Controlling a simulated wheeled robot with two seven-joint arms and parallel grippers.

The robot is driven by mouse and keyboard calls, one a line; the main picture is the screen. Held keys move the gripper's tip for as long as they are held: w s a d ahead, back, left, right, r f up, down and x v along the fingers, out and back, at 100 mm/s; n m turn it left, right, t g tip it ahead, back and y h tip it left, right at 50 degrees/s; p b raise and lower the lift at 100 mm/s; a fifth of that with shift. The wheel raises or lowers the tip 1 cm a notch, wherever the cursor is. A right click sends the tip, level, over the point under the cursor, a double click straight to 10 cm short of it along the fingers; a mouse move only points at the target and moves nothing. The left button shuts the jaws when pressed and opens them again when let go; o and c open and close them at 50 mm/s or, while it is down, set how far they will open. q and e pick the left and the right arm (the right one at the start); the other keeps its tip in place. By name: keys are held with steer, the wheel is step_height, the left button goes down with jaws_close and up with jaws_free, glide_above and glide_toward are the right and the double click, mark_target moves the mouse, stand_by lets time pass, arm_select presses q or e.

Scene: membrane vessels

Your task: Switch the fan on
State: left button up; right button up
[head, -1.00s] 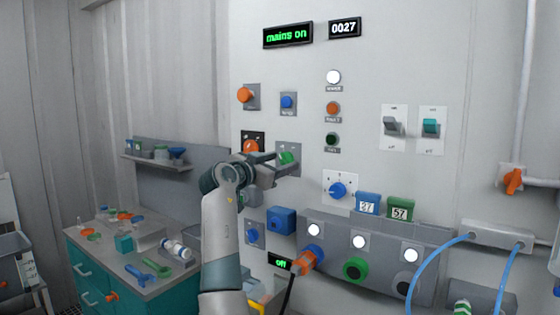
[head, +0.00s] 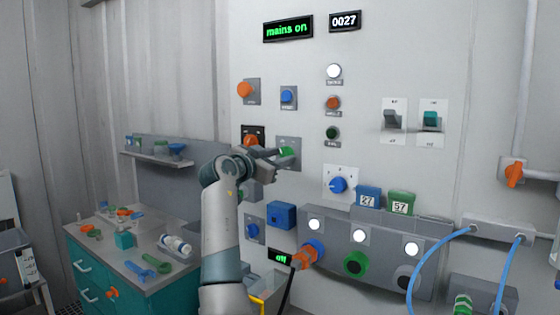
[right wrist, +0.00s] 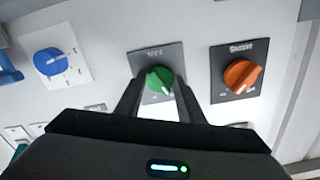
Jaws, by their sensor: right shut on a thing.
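A green rotary knob (head: 286,152) on a grey plate is on the white wall panel, partly covered by my right gripper (head: 279,157) in the head view. In the right wrist view the green knob (right wrist: 159,80) sits between the two fingers of my right gripper (right wrist: 160,92), which is shut on it. The knob's white pointer mark points down and right there. A small display (head: 280,257) lower on the panel reads "off". My left gripper is out of view.
An orange knob (right wrist: 242,76) on a dark plate and a blue dial (right wrist: 50,61) flank the green knob. Two rocker switches (head: 393,119) (head: 431,120) are on the right. A cluttered workbench (head: 130,250) stands at the left. A display (head: 288,28) reads "mains on".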

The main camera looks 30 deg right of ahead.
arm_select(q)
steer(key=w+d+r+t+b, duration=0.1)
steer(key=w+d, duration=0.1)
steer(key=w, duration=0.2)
arm_select(e)
steer(key=shift+f+m, duration=0.1)
steer(key=shift+m, duration=0.4)
steer(key=shift+b, duration=0.45)
steer(key=m+b, duration=0.4)
steer(key=m, duration=0.1)
steer(key=m+b, duration=0.1)
steer(key=m, duration=0.1)
steer(key=shift+m, duration=0.4)
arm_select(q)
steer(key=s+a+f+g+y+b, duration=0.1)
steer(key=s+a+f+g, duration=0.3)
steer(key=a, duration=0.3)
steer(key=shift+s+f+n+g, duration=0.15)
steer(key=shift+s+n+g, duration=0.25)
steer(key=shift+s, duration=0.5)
arm_select(e)
steer(key=shift+m, duration=1.1)
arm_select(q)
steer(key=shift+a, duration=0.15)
arm_select(e)
steer(key=o, duration=1.1)
steer(key=shift+c, duration=0.2)
